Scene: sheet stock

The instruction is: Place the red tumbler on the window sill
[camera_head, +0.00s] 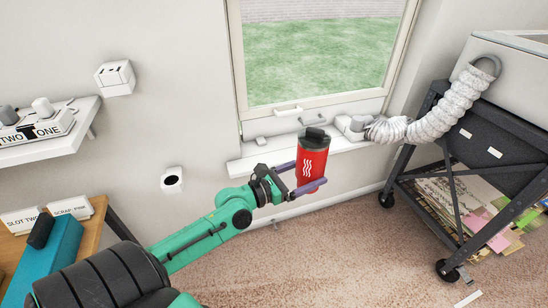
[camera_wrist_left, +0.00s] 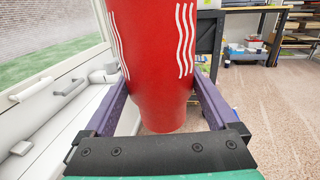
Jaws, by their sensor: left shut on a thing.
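The red tumbler (camera_head: 313,164) has a black lid and white wavy lines and is upright. My left gripper (camera_head: 308,180) is shut on it, with a purple finger on each side. In the left wrist view the tumbler (camera_wrist_left: 158,70) fills the middle between the fingers, its base hanging free and its top out of frame. The white window sill (camera_head: 250,163) runs below the window, behind the tumbler in the head view. The sill also shows at the left of the wrist view (camera_wrist_left: 50,135). The tumbler appears held in front of the sill's edge. My right gripper is not in view.
A white ribbed hose (camera_head: 440,112) ends on the sill's right part. A dark wheeled cart (camera_head: 490,150) stands at the right. A white shelf (camera_head: 50,146) and a desk with a teal box (camera_head: 45,262) are at the left. The sill's left part is clear.

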